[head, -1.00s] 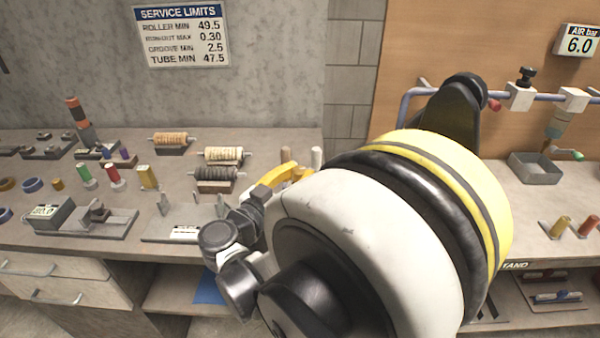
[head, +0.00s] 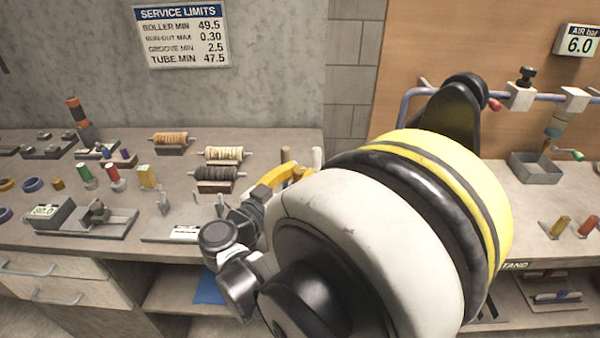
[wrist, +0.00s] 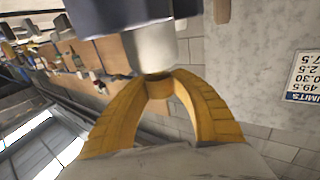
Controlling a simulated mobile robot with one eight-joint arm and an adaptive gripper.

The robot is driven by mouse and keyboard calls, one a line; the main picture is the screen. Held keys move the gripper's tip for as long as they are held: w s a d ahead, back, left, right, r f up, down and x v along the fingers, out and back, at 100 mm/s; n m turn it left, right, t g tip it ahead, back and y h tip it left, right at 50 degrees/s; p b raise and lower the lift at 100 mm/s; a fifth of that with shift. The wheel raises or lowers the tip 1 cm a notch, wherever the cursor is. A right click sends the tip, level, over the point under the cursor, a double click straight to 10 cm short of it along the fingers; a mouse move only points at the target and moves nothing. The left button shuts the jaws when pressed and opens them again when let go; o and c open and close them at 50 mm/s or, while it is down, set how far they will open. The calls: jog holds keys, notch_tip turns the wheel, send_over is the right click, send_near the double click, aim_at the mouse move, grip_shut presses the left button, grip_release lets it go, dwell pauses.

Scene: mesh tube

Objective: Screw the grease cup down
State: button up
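In the wrist view the two yellow fingers of my gripper (wrist: 161,80) curve in from both sides. Their tips close on a small round brass-coloured piece (wrist: 160,90), which looks like the grease cup. It sits against the end of a silver cylinder (wrist: 152,48), which comes out of a dark blue block (wrist: 120,14). Whether the cup's thread is engaged is hidden. In the head view the yellow fingers (head: 286,174) show only in part, behind my large white and yellow arm link, which hides the cup.
The left bench holds rollers on stands (head: 224,155), coloured spools (head: 110,173) and a gauge block (head: 48,217). A blue pipe rail (head: 540,97) with valves runs along the right wall above an open grey box (head: 535,168). The bench front between drawers and shelf lies close to my arm.

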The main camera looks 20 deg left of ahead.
jog(key=o, duration=0.5)
jog(key=shift+s, duration=0.15)
jog(key=v, duration=1.2)
